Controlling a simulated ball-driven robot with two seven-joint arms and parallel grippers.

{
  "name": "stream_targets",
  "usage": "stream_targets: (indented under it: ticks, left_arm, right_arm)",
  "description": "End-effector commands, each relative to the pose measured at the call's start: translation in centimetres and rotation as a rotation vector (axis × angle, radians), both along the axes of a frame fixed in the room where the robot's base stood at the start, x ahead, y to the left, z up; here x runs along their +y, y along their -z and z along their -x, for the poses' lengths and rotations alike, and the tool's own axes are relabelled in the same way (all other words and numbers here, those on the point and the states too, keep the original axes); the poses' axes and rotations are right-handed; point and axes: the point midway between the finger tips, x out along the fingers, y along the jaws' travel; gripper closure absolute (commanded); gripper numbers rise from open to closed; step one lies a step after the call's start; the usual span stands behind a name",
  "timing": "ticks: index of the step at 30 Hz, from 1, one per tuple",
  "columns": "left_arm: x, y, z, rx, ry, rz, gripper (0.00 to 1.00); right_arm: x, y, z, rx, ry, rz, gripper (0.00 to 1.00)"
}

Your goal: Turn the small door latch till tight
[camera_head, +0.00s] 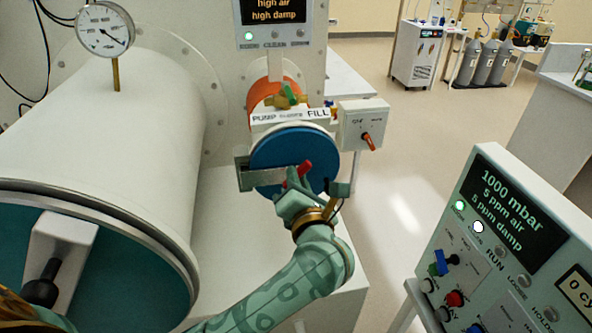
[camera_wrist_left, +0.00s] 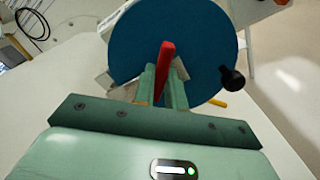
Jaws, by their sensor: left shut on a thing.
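The small door (camera_head: 290,150) is a round blue disc on the small orange chamber, and it looks closed. Its latch (camera_head: 303,168) is a red handle on the front of the door. In the left wrist view the red latch (camera_wrist_left: 165,62) stands nearly upright before the blue door (camera_wrist_left: 205,50). My left gripper (camera_head: 296,180) is at the door front, its fingers shut on the red latch. In the left wrist view the fingers (camera_wrist_left: 164,82) sit on either side of the latch, hiding its lower part. My right gripper is not in view.
A large white chamber (camera_head: 110,120) with a gauge (camera_head: 104,28) fills the left. A valve box with an orange knob (camera_head: 368,140) is right of the small door. A control panel (camera_head: 515,240) reading 1000 mbar stands at lower right. Open floor lies between them.

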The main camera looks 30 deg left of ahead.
Motion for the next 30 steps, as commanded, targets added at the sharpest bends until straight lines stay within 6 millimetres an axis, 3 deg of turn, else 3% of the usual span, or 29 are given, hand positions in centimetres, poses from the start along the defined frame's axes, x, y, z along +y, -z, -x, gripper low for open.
stream_targets:
  ticks: [19, 20, 22, 30]
  left_arm:
    - [-0.06, 0.11, -0.02, 0.031, 0.001, -0.04, 1.0]
    - [-0.07, 0.12, -0.02, 0.031, 0.001, -0.04, 0.82]
    - [-0.07, 0.1, -0.02, 0.031, 0.001, -0.04, 0.65]
    - [-0.05, 0.04, -0.03, 0.029, 0.0, -0.038, 0.65]
  right_arm:
    - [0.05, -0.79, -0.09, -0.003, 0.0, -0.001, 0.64]
    - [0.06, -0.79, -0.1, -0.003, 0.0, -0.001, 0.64]
    - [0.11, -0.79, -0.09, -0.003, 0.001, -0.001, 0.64]
    - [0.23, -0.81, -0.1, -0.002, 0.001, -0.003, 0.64]
